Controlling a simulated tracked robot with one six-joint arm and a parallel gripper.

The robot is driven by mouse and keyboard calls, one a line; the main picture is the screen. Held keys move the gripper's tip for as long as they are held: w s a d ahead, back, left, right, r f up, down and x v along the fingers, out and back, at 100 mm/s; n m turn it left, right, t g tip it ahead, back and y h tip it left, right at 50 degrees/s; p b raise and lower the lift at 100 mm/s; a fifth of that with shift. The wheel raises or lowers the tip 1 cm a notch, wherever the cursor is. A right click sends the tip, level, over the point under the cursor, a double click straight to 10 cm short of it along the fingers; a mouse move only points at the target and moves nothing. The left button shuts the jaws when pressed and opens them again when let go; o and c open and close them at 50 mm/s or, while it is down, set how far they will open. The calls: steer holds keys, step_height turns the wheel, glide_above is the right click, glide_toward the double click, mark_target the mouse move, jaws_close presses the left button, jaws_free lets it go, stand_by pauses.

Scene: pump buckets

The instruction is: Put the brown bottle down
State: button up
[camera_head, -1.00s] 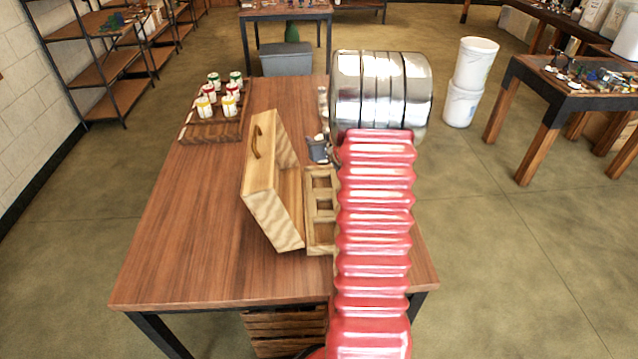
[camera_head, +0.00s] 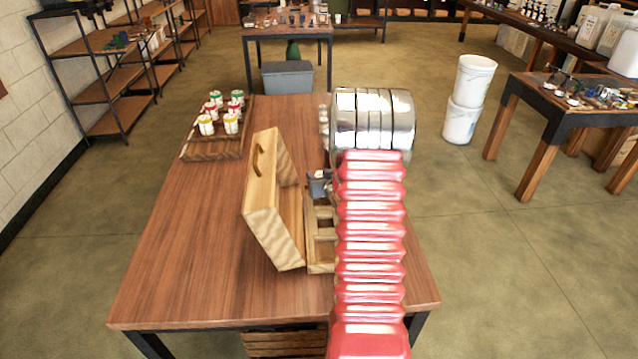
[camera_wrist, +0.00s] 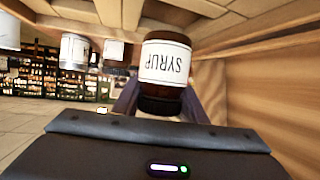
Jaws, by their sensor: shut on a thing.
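The brown bottle (camera_wrist: 165,70) carries a white label reading SYRUP, upside down in the wrist view. My gripper (camera_wrist: 160,98) is shut on it near its dark cap, with a finger on each side. The bottle's base points toward the wooden compartments (camera_wrist: 205,22) of the caddy; I cannot tell whether it touches them. In the head view my gripper (camera_head: 319,184) is at the caddy's right side, and the bottle is not clearly visible. The open wooden caddy (camera_head: 274,222) stands on the table (camera_head: 190,262), its handled panel tilted left. My red arm covers its right part.
A wooden tray (camera_head: 205,150) with several white-labelled jars is at the table's back left. The table's left side is clear. The caddy's wooden wall (camera_wrist: 275,85) is close at the right in the wrist view. Several white-labelled containers (camera_wrist: 76,48) show at left.

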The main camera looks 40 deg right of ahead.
steer(key=shift+f, duration=1.55)
steer(key=o, duration=1.4)
steer(key=v, duration=1.2)
steer(key=shift+r, duration=0.15)
